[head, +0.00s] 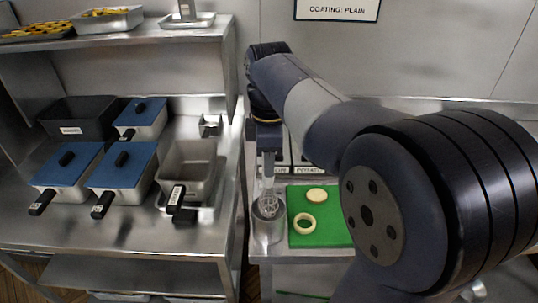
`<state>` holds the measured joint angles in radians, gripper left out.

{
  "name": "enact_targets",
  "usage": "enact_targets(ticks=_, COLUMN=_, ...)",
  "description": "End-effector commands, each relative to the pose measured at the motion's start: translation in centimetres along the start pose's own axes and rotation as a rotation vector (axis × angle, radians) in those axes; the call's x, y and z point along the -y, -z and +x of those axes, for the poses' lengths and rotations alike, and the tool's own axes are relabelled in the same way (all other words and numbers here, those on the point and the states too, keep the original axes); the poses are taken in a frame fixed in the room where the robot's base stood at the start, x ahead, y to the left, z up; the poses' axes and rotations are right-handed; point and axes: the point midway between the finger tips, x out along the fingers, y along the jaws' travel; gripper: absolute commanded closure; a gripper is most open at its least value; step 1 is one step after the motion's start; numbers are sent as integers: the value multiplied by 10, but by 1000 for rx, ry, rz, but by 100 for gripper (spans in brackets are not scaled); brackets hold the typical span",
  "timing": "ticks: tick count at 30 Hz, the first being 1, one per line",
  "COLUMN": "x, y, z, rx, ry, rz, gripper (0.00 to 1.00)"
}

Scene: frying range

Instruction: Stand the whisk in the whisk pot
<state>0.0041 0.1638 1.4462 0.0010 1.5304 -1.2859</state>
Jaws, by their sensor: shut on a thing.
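The whisk (268,206) hangs upright, wire end down, under my gripper (268,165), which is shut on its handle. The whisk pot (269,231) is a round metal pot on the steel counter, left of a green board. The whisk's wires show at the pot's mouth, and their lower ends seem to be inside the rim. I cannot tell whether they touch the bottom. My arm hides part of the counter behind.
The green board (328,233) holds a pale ring and a pale disc close to the pot. On the left counter stand blue-lidded pans (122,165), an open metal pan (188,165) and a black bin (75,120). A shelf (120,45) with trays is above them.

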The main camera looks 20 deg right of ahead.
Motion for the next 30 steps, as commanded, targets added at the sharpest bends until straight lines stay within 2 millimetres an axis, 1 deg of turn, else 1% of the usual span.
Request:
enact_targets(ticks=1, x=0, y=0, z=9, rx=0, ry=1, rz=0, gripper=99)
enact_targets(ticks=6, x=0, y=0, z=26, rx=0, ry=1, rz=0, gripper=99)
enact_targets(ticks=15, x=0, y=0, z=50, rx=0, ry=1, rz=0, gripper=99)
enact_targets(ticks=21, x=0, y=0, z=56, rx=0, ry=1, rz=0, gripper=99)
enact_targets(ticks=30, x=0, y=0, z=56, rx=0, ry=1, rz=0, gripper=99)
